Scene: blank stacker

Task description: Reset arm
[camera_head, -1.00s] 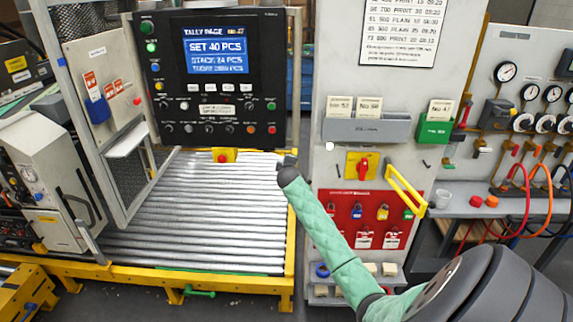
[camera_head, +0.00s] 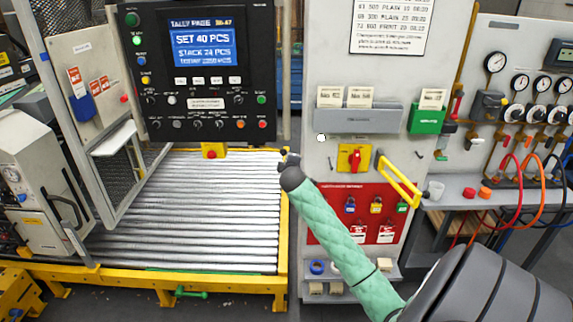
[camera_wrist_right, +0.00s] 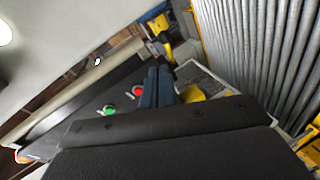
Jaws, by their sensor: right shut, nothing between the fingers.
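My right arm, in a green quilted sleeve, comes in from the lower right of the head view. Its gripper (camera_head: 289,157) is small and dark there, in front of the gap between the control panel (camera_head: 206,72) and the grey board (camera_head: 314,160). In the right wrist view the right gripper's dark fingers (camera_wrist_right: 158,86) lie together, with nothing between them. The panel's edge with a green button (camera_wrist_right: 109,110) and a red button (camera_wrist_right: 137,91) shows beside them. My left gripper is in neither view.
A roller bed (camera_head: 190,220) with a yellow frame lies below the panel. A yellow box with a red button (camera_head: 213,151) hangs under the panel. A yellow handle (camera_head: 400,182) sticks out from the board. Gauges and hoses stand at the right.

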